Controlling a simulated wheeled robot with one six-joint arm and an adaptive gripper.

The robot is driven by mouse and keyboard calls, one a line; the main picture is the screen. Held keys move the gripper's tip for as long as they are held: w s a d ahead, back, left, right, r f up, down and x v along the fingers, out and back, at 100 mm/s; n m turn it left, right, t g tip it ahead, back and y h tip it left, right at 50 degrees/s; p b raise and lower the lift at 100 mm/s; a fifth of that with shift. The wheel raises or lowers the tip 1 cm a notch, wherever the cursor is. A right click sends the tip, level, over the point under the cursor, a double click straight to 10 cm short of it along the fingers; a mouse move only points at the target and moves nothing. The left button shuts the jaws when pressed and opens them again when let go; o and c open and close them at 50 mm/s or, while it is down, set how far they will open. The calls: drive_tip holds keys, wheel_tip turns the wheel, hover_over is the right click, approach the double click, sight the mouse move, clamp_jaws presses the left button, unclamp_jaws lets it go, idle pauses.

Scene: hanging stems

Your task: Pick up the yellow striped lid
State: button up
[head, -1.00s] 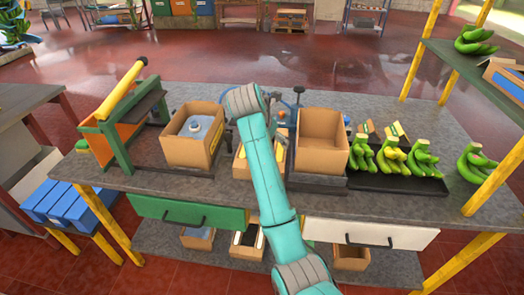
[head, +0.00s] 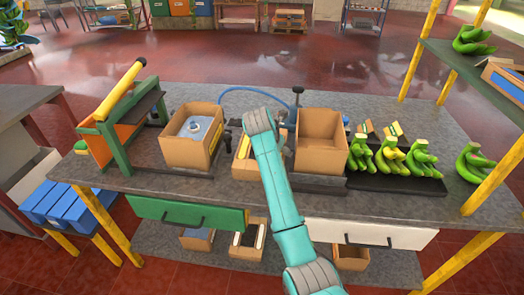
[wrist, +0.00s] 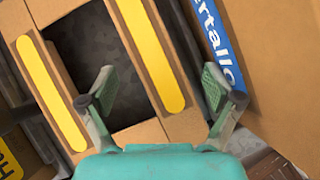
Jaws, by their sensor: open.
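The yellow striped lid (wrist: 149,58) is a cardboard piece with two yellow stripes on either side of a dark rectangular opening. In the head view the lid (head: 243,147) lies among the boxes at the middle of the bench, partly hidden by my arm. My gripper (wrist: 160,88) is open and empty in the wrist view. Its fingers appear on either side of the lid's right striped strip, with the left fingertip over the dark opening. I cannot tell whether they touch the lid or how high they are. My arm mostly hides the gripper in the head view.
An open cardboard box (head: 320,143) stands close on the right, and another box (head: 191,137) with a bluish thing inside stands on the left. Green bananas (head: 391,157) lie on a dark tray further right. A green press-like frame (head: 117,125) stands at the left.

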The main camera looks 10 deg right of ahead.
drive_tip(key=c, duration=1.1)
drive_tip(key=shift+r, duration=0.3)
drive_tip(key=shift+c, duration=0.7)
wheel_tip(320, 180, up, 9)
drive_tip(key=shift+r, duration=0.2)
drive_tip(key=c, duration=0.4)
drive_tip(key=shift+a+r, duration=0.1)
